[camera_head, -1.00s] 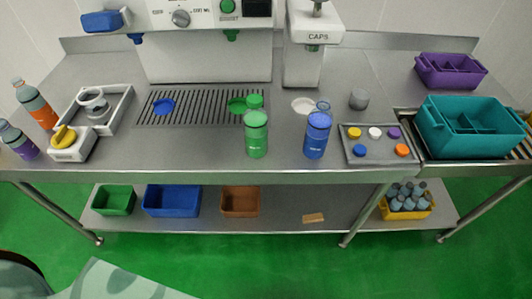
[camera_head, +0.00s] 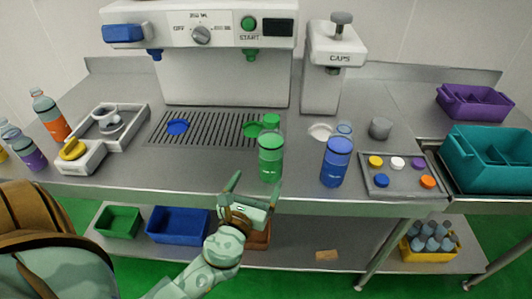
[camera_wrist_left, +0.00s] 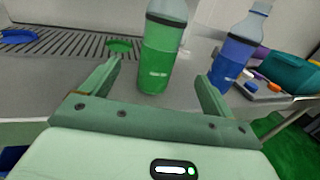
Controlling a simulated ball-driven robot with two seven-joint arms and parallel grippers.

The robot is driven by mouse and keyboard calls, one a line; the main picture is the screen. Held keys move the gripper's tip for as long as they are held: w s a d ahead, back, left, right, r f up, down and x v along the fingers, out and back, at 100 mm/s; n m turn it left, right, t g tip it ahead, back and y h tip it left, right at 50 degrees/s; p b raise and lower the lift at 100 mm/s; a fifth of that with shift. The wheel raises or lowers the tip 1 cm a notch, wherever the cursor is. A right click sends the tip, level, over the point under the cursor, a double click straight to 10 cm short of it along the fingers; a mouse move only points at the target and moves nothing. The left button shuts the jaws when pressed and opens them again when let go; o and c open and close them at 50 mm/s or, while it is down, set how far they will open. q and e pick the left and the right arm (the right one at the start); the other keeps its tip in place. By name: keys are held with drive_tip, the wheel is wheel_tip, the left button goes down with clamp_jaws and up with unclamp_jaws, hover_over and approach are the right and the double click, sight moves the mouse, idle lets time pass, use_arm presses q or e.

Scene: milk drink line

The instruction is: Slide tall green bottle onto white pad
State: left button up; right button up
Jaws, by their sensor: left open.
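The tall green bottle (camera_head: 270,160) stands upright on the steel counter, in front of the slotted grate. The white pad (camera_head: 320,132) is a pale disc under the caps machine, behind and to the right of the bottle. My left gripper (camera_head: 257,181) is open and empty at the counter's front edge, just short of the bottle. In the left wrist view the green bottle (camera_wrist_left: 162,55) shows ahead, between the lines of the two fingers; contact is not visible. I cannot make out the white pad there. My right gripper is not in view.
A blue bottle (camera_head: 336,163) stands right of the green one, in front of the white pad. A grey tray (camera_head: 404,188) of caps lies further right. A green pad (camera_head: 252,130) and a blue pad (camera_head: 177,127) lie on the grate (camera_head: 212,128). The caps machine (camera_head: 323,75) stands behind.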

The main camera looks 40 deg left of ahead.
sight(272, 153)
use_arm(q)
drive_tip(key=x, duration=1.2)
drive_tip(key=shift+w+a+f, duration=0.1)
drive_tip(key=shift+w+f, duration=0.05)
drive_tip(key=shift+w, duration=0.15)
drive_tip(key=shift+w+a, duration=0.2)
drive_tip(key=shift+w, duration=0.4)
drive_tip(key=c, duration=1.5)
drive_tip(key=shift+w+d+b, duration=0.25)
drive_tip(key=shift+w+b, duration=0.1)
drive_tip(key=shift+w, duration=1.1)
drive_tip(key=shift+w+d+b, duration=0.2)
drive_tip(key=shift+w+b, duration=0.15)
drive_tip(key=shift+w, duration=1.15)
drive_tip(key=shift+w, duration=0.1)
drive_tip(key=w, duration=0.1)
drive_tip(key=w+b, duration=0.1)
drive_tip(key=w, duration=0.1)
drive_tip(key=w+b, duration=0.1)
drive_tip(key=shift+w+d, duration=0.35)
drive_tip(key=shift+w, duration=0.55)
